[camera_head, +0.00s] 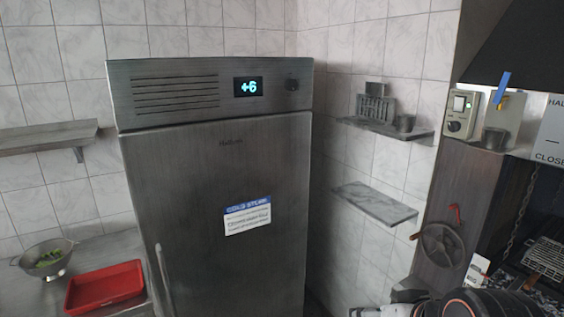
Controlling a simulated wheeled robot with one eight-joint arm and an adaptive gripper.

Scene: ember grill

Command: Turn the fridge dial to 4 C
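The steel fridge (195,190) stands upright against the tiled wall, with its door shut. Its dial (291,84) is a small dark knob at the right end of the top panel; its pointer is too small to read. The lit display (248,87) left of the dial reads +6 in cyan. Parts of my arm show at the bottom right edge, well below and right of the dial. My gripper's fingers cannot be made out in this view, and nothing of mine touches the fridge.
Wall shelves (374,203) hang right of the fridge. A control box (461,114), a red-handled wheel (440,245) and the grill are at the right. The fridge front is unobstructed.

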